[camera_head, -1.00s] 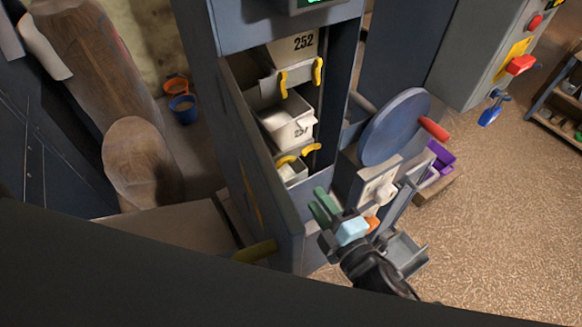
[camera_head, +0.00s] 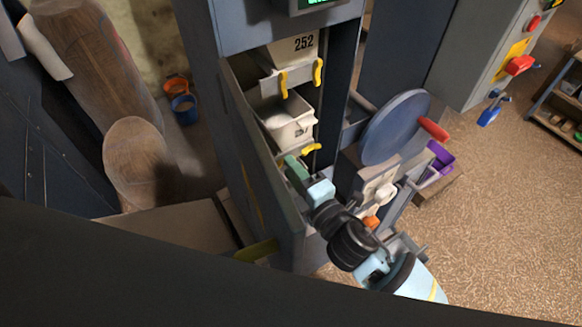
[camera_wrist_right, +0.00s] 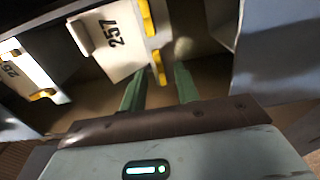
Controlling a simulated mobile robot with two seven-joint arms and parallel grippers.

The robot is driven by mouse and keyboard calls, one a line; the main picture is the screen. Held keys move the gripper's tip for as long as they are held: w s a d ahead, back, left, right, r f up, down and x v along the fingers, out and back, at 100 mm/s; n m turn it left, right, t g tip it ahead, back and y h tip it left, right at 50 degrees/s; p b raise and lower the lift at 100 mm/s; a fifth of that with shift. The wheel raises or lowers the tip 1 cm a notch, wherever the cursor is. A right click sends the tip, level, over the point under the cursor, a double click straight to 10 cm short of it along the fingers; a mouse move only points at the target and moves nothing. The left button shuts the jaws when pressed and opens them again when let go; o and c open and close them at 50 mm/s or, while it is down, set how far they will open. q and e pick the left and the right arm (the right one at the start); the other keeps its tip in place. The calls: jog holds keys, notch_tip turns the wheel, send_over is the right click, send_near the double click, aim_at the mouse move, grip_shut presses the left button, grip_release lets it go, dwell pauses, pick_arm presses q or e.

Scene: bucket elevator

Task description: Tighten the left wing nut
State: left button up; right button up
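Yellow wing nuts sit on the fronts of white buckets inside the open elevator casing. In the wrist view, bucket 257 (camera_wrist_right: 108,40) has an upper wing nut (camera_wrist_right: 147,18) and a lower wing nut (camera_wrist_right: 158,67). My right gripper (camera_wrist_right: 160,80) has its two green fingers apart, with the lower nut near the gap between their tips. I cannot tell whether they touch it. In the head view, my right gripper (camera_head: 294,167) is at the lower bucket (camera_head: 290,122). Its right wing nut (camera_head: 311,149) shows; the left one is hidden behind the gripper. My left gripper is out of view.
Bucket 252 (camera_head: 290,50) hangs above with two yellow wing nuts. A blue wheel (camera_head: 395,127) with a red handle (camera_head: 434,128) is to the right. Open floor lies farther right.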

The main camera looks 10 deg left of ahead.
jog(key=shift+w+a, duration=0.4)
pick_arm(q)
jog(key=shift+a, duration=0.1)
pick_arm(e)
grip_shut()
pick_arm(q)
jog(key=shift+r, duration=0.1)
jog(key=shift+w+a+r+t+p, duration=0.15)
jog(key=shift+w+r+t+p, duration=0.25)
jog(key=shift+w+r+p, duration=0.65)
pick_arm(e)
jog(key=m, duration=1.7)
jog(key=shift+m, duration=0.4)
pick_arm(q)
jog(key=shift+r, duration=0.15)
